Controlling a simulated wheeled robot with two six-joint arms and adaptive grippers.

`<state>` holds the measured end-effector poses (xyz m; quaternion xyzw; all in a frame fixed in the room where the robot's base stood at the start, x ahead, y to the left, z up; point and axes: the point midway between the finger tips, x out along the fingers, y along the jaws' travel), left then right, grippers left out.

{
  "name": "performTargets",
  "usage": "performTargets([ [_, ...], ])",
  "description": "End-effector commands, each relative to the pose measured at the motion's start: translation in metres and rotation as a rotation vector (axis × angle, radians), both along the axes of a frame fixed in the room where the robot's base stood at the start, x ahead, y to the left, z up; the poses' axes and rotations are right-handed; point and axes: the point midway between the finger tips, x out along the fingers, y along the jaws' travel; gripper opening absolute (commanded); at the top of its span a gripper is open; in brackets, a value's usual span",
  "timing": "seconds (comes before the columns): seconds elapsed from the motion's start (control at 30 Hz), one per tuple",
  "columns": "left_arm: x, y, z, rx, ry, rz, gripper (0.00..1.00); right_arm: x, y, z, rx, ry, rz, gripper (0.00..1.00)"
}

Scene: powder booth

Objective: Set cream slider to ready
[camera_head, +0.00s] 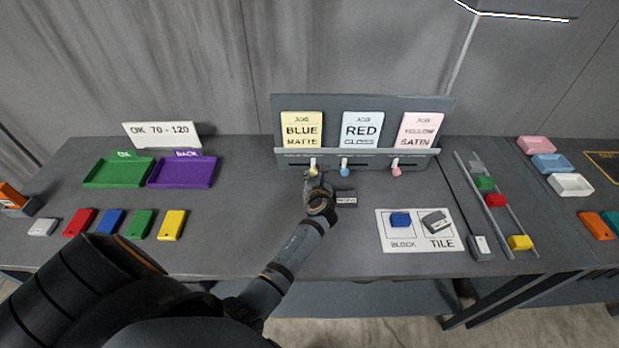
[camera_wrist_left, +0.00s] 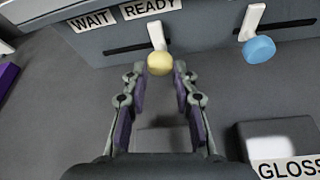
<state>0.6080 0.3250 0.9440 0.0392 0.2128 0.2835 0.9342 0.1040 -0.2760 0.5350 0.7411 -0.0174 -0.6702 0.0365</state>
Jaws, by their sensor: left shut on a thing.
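The cream slider (camera_head: 313,166) is the leftmost of three on the grey panel below the job cards. Its round cream knob (camera_wrist_left: 160,63) hangs on a white lever at the right end of its slot in the left wrist view, below the READY label (camera_wrist_left: 150,6); the WAIT label (camera_wrist_left: 93,19) is to the left. The fingers partly hide the knob in the head view. My right gripper is not in view.
The blue slider (camera_wrist_left: 259,49) is close on the right, and a pink one (camera_head: 396,171) stands further right. A small grey block labelled GLOSS (camera_wrist_left: 277,142) lies just right of my gripper. Green (camera_head: 118,184) and purple (camera_head: 182,186) trays stand left.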

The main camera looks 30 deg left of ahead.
Motion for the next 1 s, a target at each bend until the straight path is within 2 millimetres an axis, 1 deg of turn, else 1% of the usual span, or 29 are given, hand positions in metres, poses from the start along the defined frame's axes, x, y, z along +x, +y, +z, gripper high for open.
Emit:
performTargets([
  [0.07,0.0,-0.002,0.0,-0.005,-0.002,-0.002,0.0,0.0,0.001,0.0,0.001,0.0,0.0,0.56],
  [0.1,0.0,-0.002,0.0,-0.005,-0.002,-0.003,0.3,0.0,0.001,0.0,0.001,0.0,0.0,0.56],
  [0.23,0.0,-0.001,0.0,-0.005,-0.002,-0.002,0.48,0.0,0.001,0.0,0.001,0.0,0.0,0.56],
  [0.27,0.0,-0.001,0.0,-0.005,-0.002,-0.002,0.5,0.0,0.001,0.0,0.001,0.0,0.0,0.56],
  [0.47,0.0,-0.001,0.0,-0.003,-0.002,-0.001,0.5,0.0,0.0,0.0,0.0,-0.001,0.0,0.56],
  [0.53,0.0,0.0,0.001,-0.003,-0.002,-0.001,0.5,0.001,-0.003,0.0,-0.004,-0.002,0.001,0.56],
  [0.63,0.001,0.0,0.009,-0.003,-0.004,0.001,0.5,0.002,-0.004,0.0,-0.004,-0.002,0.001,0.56],
  [0.77,0.001,-0.001,0.035,-0.004,-0.007,0.0,0.5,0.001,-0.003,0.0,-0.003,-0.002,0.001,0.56],
  [0.9,0.001,-0.001,0.067,-0.004,-0.006,0.0,0.5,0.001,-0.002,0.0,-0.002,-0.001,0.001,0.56],
  [1.0,0.001,-0.002,0.084,-0.003,-0.005,-0.001,0.5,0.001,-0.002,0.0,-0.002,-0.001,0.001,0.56],
])
